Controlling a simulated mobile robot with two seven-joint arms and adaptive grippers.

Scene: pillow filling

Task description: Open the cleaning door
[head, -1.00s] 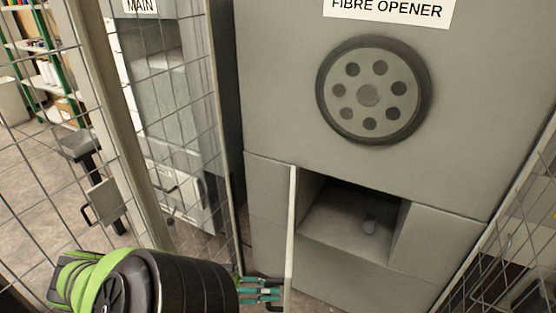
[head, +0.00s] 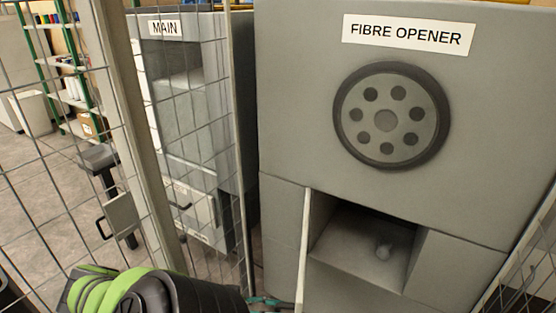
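The fibre opener (head: 280,120) is a large grey cabinet with a round wheel on its front. Its cleaning door (head: 304,245) stands swung out, seen nearly edge-on, at the left side of a dark square opening (head: 365,238). My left arm comes in at the bottom left, and the teal fingers of my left gripper (head: 270,302) show at the bottom edge, just left of the door. The picture's edge cuts them off, so their closure and any contact with the handle are hidden. My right gripper is out of view.
Wire mesh fence panels with a post (head: 135,140) stand at the left, and another mesh panel (head: 528,255) is at the right. Behind the left fence stand a cabinet labelled MAIN (head: 190,100) and a green-framed shelf (head: 65,75).

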